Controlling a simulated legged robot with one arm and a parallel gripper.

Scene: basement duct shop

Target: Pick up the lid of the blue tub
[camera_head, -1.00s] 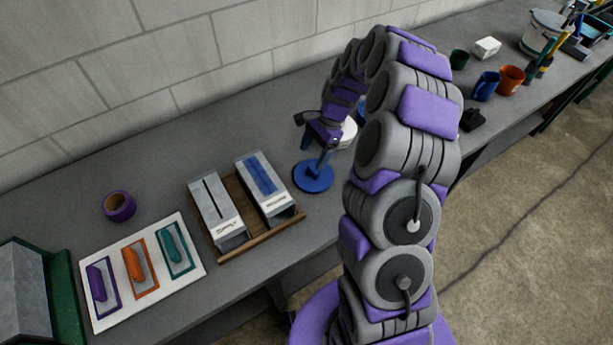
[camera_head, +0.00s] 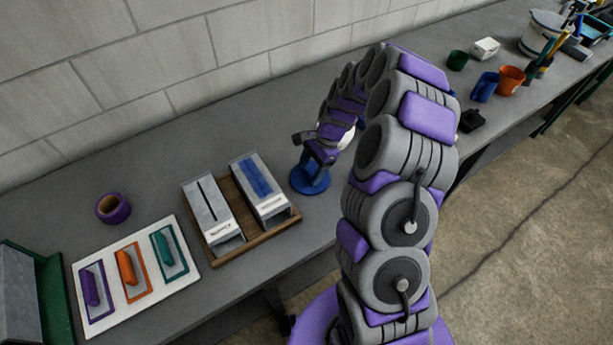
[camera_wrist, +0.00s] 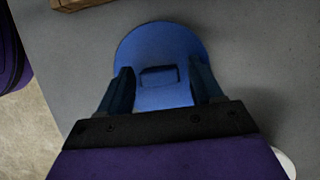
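The blue lid (camera_head: 309,180) is a round disc lying on the grey bench, right of the wooden tray. In the wrist view the lid (camera_wrist: 158,45) shows a small raised rectangular handle (camera_wrist: 159,76) at its middle. My gripper (camera_head: 315,172) is above the lid, pointing down. In the wrist view my gripper (camera_wrist: 162,80) is open, with one dark blue finger on each side of the handle and gaps between. The blue tub itself is not clearly visible; a bit of blue (camera_head: 361,122) shows behind my arm.
A wooden tray (camera_head: 262,236) with two grey boxes stands left of the lid. A white board (camera_head: 186,282) with purple, orange and teal trowels and a purple tape roll (camera_head: 113,208) lie further left. A white round thing (camera_head: 346,139) is close behind my gripper. Cups stand at the right.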

